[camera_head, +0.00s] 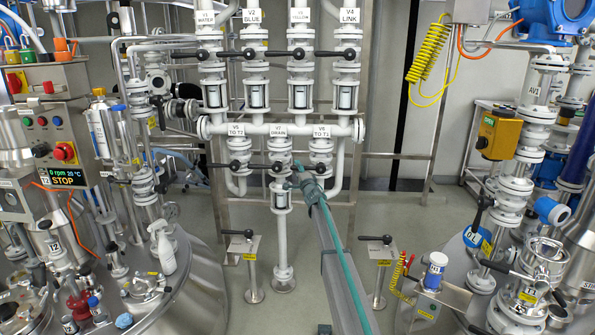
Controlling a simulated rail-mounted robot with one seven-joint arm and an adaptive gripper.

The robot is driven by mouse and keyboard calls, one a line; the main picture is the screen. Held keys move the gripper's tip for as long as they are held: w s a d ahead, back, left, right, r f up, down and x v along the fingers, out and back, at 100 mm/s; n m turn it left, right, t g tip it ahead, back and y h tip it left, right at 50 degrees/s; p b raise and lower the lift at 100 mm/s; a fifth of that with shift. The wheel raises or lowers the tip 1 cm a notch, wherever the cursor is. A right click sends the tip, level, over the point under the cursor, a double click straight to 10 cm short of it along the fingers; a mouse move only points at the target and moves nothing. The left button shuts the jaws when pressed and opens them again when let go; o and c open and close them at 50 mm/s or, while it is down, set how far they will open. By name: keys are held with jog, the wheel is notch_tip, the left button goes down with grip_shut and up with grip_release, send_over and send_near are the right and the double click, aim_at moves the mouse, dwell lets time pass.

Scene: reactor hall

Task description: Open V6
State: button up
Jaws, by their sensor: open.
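The three lower valves on the white pipe manifold carry small labels, left, middle and right. The middle label reads DRAIN. The left lower valve (239,152) and the right lower valve (321,150) have black lever handles pointing left, as does the drain valve (279,146). My gripper (298,174) is at the end of my teal-and-grey arm, between the drain valve and the right valve. It is close to the right valve's lever; contact cannot be told. The fingers are small and partly blurred.
Several upper valves, including the BLUE valve (254,61), stand above the manifold. Two lever stands, left (251,267) and right (380,270), flank my arm. A left tank (180,290) and pipework on the right bound the clear floor.

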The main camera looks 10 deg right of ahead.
jog(key=shift+w+a+r, duration=0.1)
jog(key=shift+w+a, duration=0.05)
jog(key=shift+w, duration=0.35)
grip_shut()
